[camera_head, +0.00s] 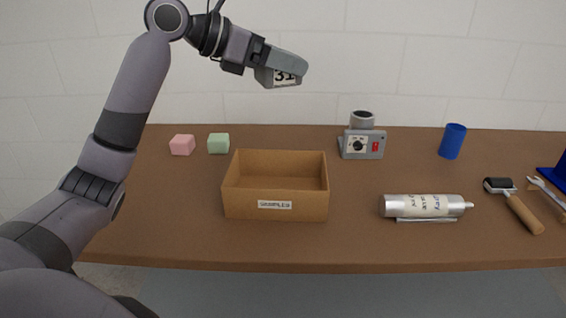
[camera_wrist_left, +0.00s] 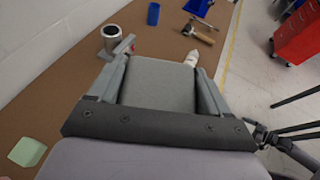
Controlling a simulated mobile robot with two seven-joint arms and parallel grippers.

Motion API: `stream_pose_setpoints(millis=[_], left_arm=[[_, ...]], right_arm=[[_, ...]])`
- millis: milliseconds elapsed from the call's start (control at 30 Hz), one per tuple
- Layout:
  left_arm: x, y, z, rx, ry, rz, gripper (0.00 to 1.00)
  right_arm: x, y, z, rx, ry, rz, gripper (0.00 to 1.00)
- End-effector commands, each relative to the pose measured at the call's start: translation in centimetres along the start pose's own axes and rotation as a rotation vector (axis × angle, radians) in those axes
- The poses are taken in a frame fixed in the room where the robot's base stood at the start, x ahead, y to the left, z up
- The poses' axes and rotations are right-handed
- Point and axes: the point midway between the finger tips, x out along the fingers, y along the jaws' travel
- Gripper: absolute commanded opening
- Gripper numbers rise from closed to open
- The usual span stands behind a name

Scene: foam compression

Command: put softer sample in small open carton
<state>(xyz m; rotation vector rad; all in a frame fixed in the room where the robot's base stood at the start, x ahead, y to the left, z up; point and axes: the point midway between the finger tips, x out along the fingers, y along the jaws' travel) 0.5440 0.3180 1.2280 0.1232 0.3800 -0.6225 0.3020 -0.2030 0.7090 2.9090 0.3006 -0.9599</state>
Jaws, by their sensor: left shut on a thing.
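My left gripper (camera_head: 272,62) is raised above the table, high over the carton. It is shut on a grey block (camera_head: 289,75) with a white label that reads "31". In the left wrist view, the grey block (camera_wrist_left: 157,84) fills the space between the two fingers. The small open carton (camera_head: 240,205) is brown, with a "SAMPLES" label on its front; the part of its inside that shows looks empty. A pink cube (camera_head: 182,145) and a green cube (camera_head: 218,143) stand on the table behind it to the left. Softness cannot be seen. My right gripper is not in view.
A grey device (camera_head: 362,143) with a dial and a red part stands behind the carton to the right. A blue cup (camera_head: 452,141), a silver labelled cylinder (camera_head: 422,206) and a wooden-handled tool (camera_head: 524,214) lie or stand further right. The table (camera_head: 170,220) is bare left of the carton.

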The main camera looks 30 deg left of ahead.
Motion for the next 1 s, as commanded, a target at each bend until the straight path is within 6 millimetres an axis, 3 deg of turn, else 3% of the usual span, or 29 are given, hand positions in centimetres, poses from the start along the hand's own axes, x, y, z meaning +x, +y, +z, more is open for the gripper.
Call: stream_pose_setpoints(millis=[167, 633, 1000], left_arm=[[0.8, 0.2, -2.3, -0.006, 0.007, 0.002, 0.50], [4.9, 0.1, -12.2, -0.005, 0.006, 0.001, 0.50], [6.2, 0.1, -15.3, -0.003, 0.003, 0.002, 0.50]], right_arm=[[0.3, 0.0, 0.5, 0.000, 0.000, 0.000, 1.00], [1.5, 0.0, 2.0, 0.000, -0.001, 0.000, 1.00], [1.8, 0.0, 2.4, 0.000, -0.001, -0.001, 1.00]])
